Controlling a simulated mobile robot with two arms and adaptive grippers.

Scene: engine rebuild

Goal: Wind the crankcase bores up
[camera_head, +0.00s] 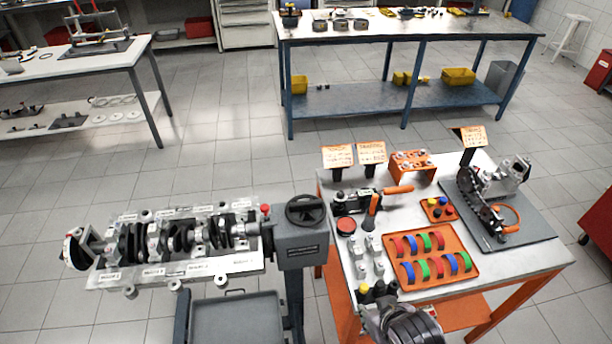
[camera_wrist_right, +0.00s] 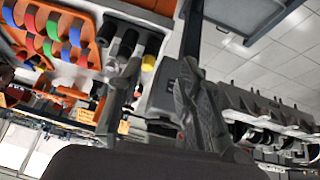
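The crankcase (camera_head: 190,268) is a long light-grey block with labels along its sides. It is held on a grey turning stand (camera_head: 303,246) at the middle of the head view. Dark crank parts show along its open upper face. A black handwheel (camera_head: 306,210) sits on top of the stand's head, with a small red knob beside it. My right gripper (camera_head: 374,312) is low in the head view, at the bench's near left corner, apart from the handwheel. In the right wrist view its two fingers (camera_wrist_right: 158,95) stand apart with nothing held between them. My left gripper is out of view.
The right bench (camera_head: 540,258) holds an orange tray (camera_head: 440,278) of coloured half-rings, upright grey parts, black and yellow-topped items (camera_head: 378,291) close to my right gripper, and an orange-handled tool (camera_head: 373,205). A grey tray (camera_head: 238,318) sits below the crankcase. Floor is open behind.

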